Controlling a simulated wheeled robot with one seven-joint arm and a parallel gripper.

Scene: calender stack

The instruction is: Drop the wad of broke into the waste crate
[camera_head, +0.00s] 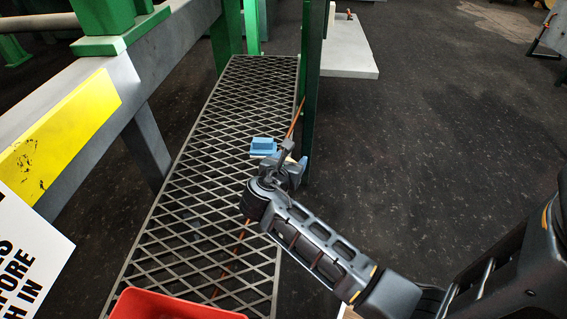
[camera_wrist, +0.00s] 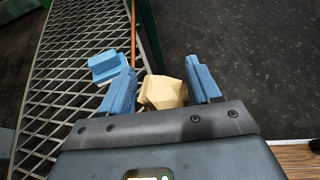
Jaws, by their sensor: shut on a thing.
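My gripper (camera_head: 292,160) is over the right edge of the mesh walkway in the head view. In the wrist view its two blue fingers (camera_wrist: 162,88) are closed on the wad of broke (camera_wrist: 163,93), a tan, angular lump. In the head view the wad is mostly hidden by my gripper. A red crate (camera_head: 175,304), seemingly the waste crate, shows at the bottom edge of the head view; only its upper part is in frame. My gripper is well beyond and to the right of it. The crate does not show in the wrist view.
A blue block (camera_head: 264,146) lies on the mesh walkway (camera_head: 228,90) beside my gripper. A thin orange rod or line (camera_head: 297,117) runs along the walkway. A green post (camera_head: 313,75) stands at its right edge. A grey beam with a yellow label (camera_head: 58,130) lies left.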

